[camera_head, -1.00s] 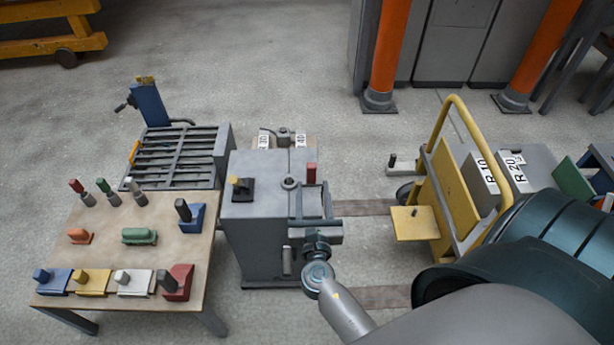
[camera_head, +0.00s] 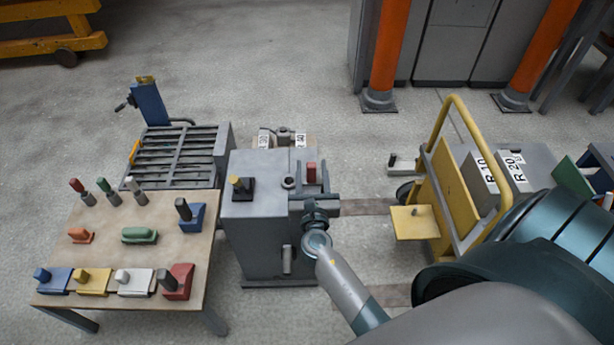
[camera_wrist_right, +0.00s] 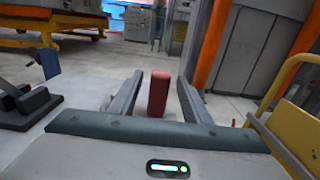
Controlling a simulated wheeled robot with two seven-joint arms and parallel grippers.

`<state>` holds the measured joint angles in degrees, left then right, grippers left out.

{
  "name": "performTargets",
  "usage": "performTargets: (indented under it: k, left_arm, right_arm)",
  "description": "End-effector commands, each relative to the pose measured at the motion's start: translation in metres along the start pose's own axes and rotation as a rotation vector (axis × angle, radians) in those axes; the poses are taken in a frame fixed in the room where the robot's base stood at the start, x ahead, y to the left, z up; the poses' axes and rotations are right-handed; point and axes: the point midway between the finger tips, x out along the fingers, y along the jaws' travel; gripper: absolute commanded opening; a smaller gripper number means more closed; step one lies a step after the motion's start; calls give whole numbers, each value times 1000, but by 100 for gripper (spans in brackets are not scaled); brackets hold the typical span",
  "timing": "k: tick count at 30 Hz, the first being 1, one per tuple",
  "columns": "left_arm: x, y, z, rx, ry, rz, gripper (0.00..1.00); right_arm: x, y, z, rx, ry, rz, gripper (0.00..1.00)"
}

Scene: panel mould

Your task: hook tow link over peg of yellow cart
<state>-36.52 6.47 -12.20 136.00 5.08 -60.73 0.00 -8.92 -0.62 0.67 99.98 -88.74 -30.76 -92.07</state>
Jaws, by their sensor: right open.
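My right gripper (camera_head: 311,172) is open at the right edge of the grey cabinet's top. An upright red grip (camera_head: 311,173) stands between its fingers. In the right wrist view the red grip (camera_wrist_right: 159,93) shows between the two fingers with gaps either side, so it is not clamped. Whether this grip belongs to the tow link I cannot tell; no link shape shows clearly. The yellow cart (camera_head: 455,190) stands to the right. A small peg (camera_head: 414,210) rises from its yellow plate (camera_head: 407,225). My left gripper is not in view.
A table (camera_head: 110,230) with several coloured handled blocks stands left. A slatted grey trolley (camera_head: 180,155) is behind. Floor shows between the cabinet and cart.

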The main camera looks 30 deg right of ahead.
Motion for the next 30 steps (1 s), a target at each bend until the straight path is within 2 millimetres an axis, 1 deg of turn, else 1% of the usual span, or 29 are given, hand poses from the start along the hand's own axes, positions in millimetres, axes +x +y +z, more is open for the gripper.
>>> performTargets:
  k: [1, 6, 10, 13, 26, 27, 29, 30]
  left_arm:
    - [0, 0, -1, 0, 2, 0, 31]
    - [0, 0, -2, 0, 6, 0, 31]
    - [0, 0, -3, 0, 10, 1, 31]
    - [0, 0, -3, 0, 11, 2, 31]
    - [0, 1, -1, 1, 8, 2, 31]
    - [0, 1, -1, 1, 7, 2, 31]
    - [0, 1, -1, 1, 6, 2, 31]
    - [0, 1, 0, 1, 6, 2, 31]
  right_arm:
    - [7, 0, 1, -1, -2, 0, 44]
    - [29, 1, 1, 0, -1, 0, 44]
    - [40, 1, 1, 0, 0, 0, 44]
    - [42, 1, 0, 0, 1, 0, 44]
    - [42, 1, 0, 0, 0, 0, 44]
    - [42, 1, 1, 0, 0, 0, 34]
    - [42, 1, 1, 0, 0, 0, 20]
    - [42, 1, 1, 0, 0, 0, 10]
